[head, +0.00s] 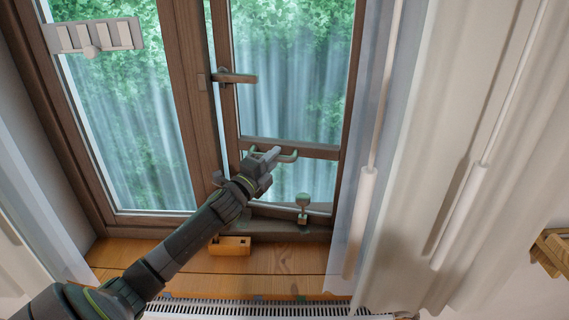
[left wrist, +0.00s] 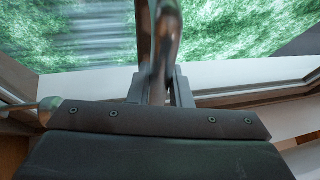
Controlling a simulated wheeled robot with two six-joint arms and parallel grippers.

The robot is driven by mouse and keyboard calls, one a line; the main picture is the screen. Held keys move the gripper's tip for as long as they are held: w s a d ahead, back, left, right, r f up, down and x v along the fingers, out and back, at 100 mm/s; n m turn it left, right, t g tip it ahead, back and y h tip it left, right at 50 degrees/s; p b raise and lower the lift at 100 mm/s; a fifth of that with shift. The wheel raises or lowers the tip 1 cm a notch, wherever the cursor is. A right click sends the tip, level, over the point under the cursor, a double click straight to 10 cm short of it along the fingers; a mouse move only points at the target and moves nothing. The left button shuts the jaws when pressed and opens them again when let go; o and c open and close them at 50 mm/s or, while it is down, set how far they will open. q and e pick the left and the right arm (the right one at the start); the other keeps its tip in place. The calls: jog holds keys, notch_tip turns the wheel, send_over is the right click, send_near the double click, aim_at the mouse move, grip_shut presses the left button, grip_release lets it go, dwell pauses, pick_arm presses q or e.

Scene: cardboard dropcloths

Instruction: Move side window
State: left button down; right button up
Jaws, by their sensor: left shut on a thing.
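The brown-framed side window sash (head: 290,147) is in the right half of the window in the head view. It stands slightly apart from the centre post, with a narrow gap along its left edge. A lever handle (head: 236,78) sits high on its left stile. In the left wrist view a dark, bronze-toned bar (left wrist: 165,45) stands between the fingers (left wrist: 160,88), blurred. The exact contact is partly hidden. My right gripper is not in view.
A wooden sill (head: 190,262) with a small wooden block (head: 230,246) lies below. A knobbed stay (head: 303,203) stands at the lower frame. White curtains (head: 430,150) hang close on the right. A grey rack (head: 95,37) is at upper left.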

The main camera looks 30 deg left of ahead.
pick_arm(q)
jog(key=shift+w+a+h, duration=0.3)
jog(key=shift+w+a, duration=0.05)
jog(key=c, duration=1.3)
grip_release()
jog(key=shift+s+f+b, duration=0.2)
jog(key=shift+s+b, duration=0.05)
jog(key=shift+b, duration=0.25)
jog(key=shift+s+a+f+b, duration=0.15)
jog(key=shift+s+f+b, duration=0.6)
jog(key=shift+s, duration=2.05)
jog(key=shift+s+a+f+b, duration=0.15)
jog(key=shift+s+b, duration=1.15)
jog(key=shift+s, duration=1.45)
jog(key=shift+s+a+f+b, duration=0.1)
jog(key=shift+s+f+b, duration=0.65)
jog(key=shift+s, duration=2.05)
